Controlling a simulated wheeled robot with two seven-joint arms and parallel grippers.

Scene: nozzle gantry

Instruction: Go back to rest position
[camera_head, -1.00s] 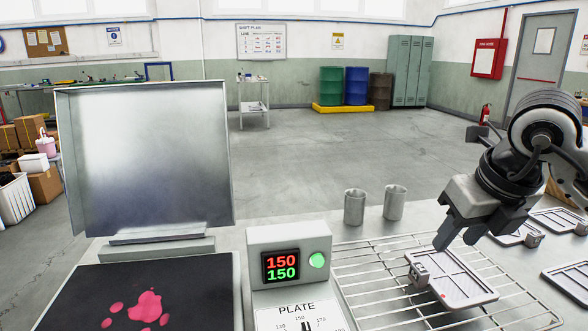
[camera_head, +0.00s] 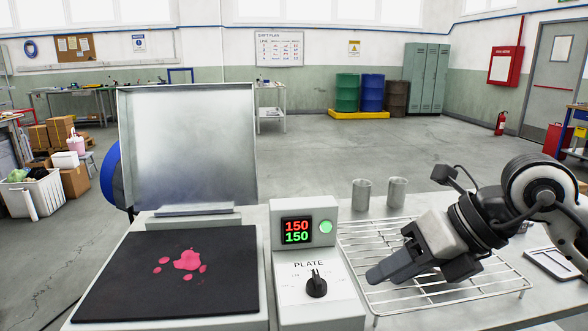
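My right gripper (camera_head: 408,277) hangs over the wire rack (camera_head: 505,284) on the bench at the right, its fingers pointing down and left. Its fingers are apart, and nothing shows between them. It hides the middle of the rack, so I cannot see whether a tray lies behind it. My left gripper is not in view.
A dark hot plate (camera_head: 130,285) with pink splats lies under a raised metal lid (camera_head: 190,145). Beside it stands a control box (camera_head: 310,235) reading 150 over 150. Two metal cups (camera_head: 362,195) stand behind the rack. A flat tray (camera_head: 556,262) lies at the right edge.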

